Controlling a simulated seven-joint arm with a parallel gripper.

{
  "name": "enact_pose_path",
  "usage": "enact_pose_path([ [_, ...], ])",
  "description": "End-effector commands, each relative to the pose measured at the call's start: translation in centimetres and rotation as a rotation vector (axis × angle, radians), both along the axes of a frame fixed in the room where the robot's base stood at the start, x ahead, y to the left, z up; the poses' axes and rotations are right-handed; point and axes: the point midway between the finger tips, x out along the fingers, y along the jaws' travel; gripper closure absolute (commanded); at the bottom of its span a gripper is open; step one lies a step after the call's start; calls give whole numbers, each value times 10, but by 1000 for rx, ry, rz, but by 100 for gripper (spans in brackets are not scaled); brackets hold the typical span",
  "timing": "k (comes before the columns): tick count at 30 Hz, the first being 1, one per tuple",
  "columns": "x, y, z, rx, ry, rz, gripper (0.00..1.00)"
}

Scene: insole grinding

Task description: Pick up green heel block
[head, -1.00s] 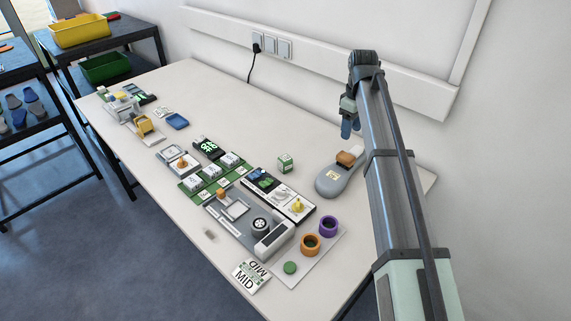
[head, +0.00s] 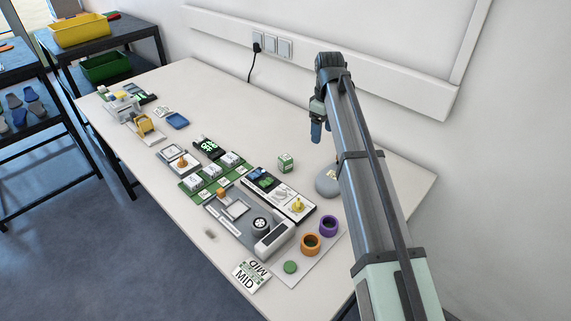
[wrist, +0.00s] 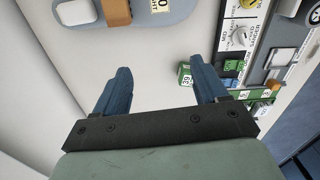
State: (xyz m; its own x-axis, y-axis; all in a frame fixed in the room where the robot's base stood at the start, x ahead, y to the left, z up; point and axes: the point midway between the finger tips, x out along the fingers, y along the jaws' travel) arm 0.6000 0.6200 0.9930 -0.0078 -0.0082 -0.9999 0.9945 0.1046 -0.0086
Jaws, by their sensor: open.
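The green heel block (head: 286,163) is a small green and white cube standing alone on the table, to the left of and below my gripper in the head view. In the wrist view the block (wrist: 185,74) shows just beside the right finger, partly hidden behind it. My gripper (head: 316,132) hangs above the table with its blue fingers pointing down. I hold nothing.
A rounded grey device (head: 326,184) lies right of the block, partly hidden by my arm. The table behind the block is clear.

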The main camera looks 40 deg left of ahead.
Motion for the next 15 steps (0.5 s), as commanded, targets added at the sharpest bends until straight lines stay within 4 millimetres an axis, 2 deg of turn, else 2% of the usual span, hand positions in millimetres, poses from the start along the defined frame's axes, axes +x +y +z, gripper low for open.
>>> enact_pose_path([
  [1, -13, 16, -3, -3, 3, 24, 28],
  [9, -63, 73, -15, -15, 11, 106, 28],
  [12, -77, 98, -21, -16, 10, 75, 28],
  [15, -71, 103, -22, -11, 4, -24, 28],
])
